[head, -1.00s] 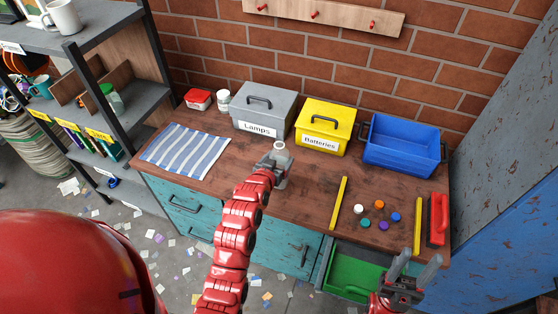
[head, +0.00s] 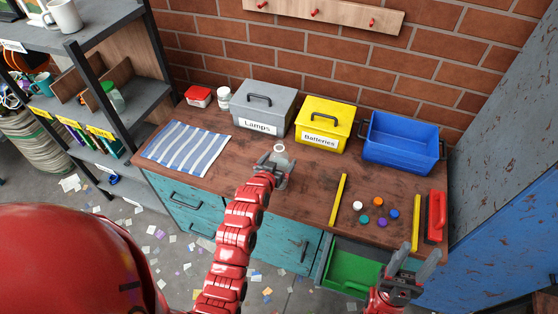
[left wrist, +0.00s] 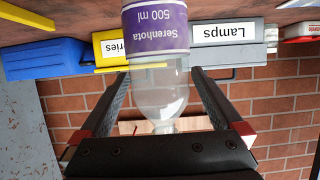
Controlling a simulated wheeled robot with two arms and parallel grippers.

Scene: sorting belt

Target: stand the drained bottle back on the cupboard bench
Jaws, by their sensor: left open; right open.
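A clear bottle with a purple and white label (left wrist: 155,25) stands between the fingers of my left gripper (left wrist: 160,100) in the left wrist view, which is upside down. The fingers are open on either side of its clear shoulder, with gaps visible. In the head view the bottle's pale top (head: 279,148) shows at my left gripper (head: 274,164), over the wooden bench top (head: 305,185). The arm hides most of the bottle there. The bottle looks upright and clear inside.
A grey Lamps box (head: 264,105), a yellow Batteries box (head: 324,120) and a blue bin (head: 402,142) stand behind the bottle. A striped cloth (head: 186,148) lies left. Yellow strips, several coloured caps (head: 378,201) and a red-handled tool (head: 436,215) lie right.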

